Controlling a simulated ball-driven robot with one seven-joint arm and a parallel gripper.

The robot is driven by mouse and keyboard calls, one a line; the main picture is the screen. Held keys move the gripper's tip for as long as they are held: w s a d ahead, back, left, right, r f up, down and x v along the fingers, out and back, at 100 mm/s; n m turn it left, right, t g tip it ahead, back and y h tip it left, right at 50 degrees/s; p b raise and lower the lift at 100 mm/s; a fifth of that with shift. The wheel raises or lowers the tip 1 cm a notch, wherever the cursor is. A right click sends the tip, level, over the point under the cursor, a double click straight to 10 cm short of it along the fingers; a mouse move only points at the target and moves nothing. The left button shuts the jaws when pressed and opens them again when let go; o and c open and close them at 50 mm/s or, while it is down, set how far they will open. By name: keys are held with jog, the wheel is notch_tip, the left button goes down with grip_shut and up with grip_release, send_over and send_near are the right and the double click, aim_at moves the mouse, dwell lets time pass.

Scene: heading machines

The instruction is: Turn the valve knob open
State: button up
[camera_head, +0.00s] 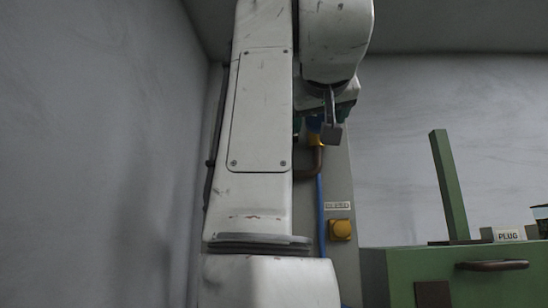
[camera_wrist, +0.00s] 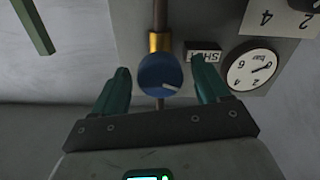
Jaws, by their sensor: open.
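The valve knob (camera_wrist: 156,72) is round and blue, with a white mark pointing right and slightly down in the wrist view. It sits at a brass fitting (camera_wrist: 160,42) on a pipe. My gripper (camera_wrist: 161,66) is open, with one teal finger on each side of the knob and visible gaps between. I cannot tell how far the fingertips are from it in depth. A label (camera_wrist: 203,49) reading SHU, upside down and partly covered by the right finger, is beside the knob. In the head view, a bit of blue knob (camera_head: 313,124) shows behind my arm; most is hidden.
A pressure gauge (camera_wrist: 252,68) is on the grey panel, right of the right finger in the wrist view. In the head view, a yellow button (camera_head: 341,229) is lower on the panel, near a blue hose (camera_head: 321,215). A green cabinet (camera_head: 450,275) with an upright post (camera_head: 449,185) is at right.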

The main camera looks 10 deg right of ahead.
jog(key=shift+x, duration=1.05)
jog(key=c, duration=1)
